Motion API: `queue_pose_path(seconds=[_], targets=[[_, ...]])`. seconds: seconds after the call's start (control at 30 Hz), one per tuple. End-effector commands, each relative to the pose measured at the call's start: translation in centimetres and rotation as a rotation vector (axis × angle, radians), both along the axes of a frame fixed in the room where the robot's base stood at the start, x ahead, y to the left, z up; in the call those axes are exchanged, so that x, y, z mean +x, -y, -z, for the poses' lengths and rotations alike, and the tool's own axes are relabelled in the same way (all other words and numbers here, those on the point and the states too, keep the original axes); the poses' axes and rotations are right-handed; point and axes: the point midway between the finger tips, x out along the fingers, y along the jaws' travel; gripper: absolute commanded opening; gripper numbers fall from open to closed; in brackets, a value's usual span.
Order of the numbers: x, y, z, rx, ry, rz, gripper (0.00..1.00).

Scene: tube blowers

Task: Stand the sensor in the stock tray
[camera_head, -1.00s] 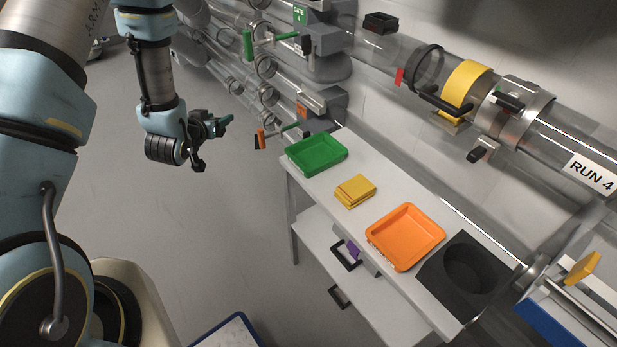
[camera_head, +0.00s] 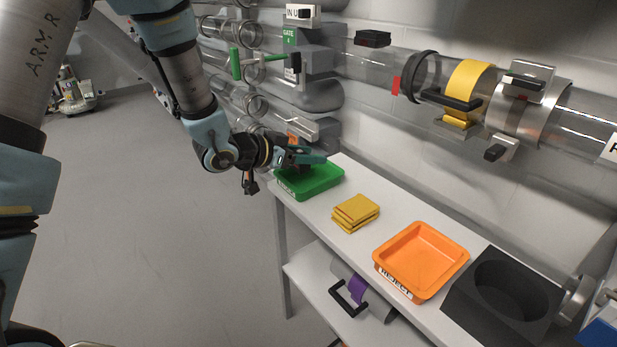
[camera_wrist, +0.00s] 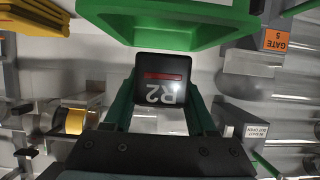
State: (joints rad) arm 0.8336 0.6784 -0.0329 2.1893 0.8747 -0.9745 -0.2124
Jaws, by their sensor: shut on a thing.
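My gripper (camera_head: 308,159) is at the back-left end of the bench, just over the green tray (camera_head: 318,187), and hides part of its inside. In the wrist view its green fingers (camera_wrist: 162,100) are shut on a black box-shaped sensor (camera_wrist: 162,82) with a red stripe and the mark R2. The green tray also shows in the wrist view (camera_wrist: 165,30), beyond the sensor. The sensor looks apart from it. In the head view the sensor is hidden or too small to tell. An orange tray (camera_head: 383,262) stands empty nearer on the bench.
Yellow pads (camera_head: 356,212) lie stacked between the trays. A black block with a round hollow (camera_head: 462,306) stands at the near end. Clear tubes with valves (camera_head: 310,65) run along the wall behind the bench. A lower shelf (camera_head: 305,272) holds a purple-banded cylinder.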

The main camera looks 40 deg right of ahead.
Motion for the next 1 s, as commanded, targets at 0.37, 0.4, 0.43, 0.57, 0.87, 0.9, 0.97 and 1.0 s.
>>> queue_pose_path(seconds=[0.37,0.4,0.43,0.57,0.87,0.9,0.97,1.0], targets=[[0.0,0.0,4.1,0.001,-0.002,-0.001,0.01],[0.0,0.0,4.5,-0.001,-0.001,0.0,0.01],[0.0,0.0,4.7,-0.001,0.0,0.0,0.01],[0.0,0.0,4.6,-0.002,0.001,-0.001,0.01],[0.0,0.0,4.8,-0.002,0.0,-0.001,0.67],[0.0,0.0,4.8,-0.002,0.0,-0.001,0.69],[0.0,0.0,4.8,-0.002,0.0,-0.001,0.69],[0.0,0.0,4.8,-0.002,0.0,-0.001,0.69]])
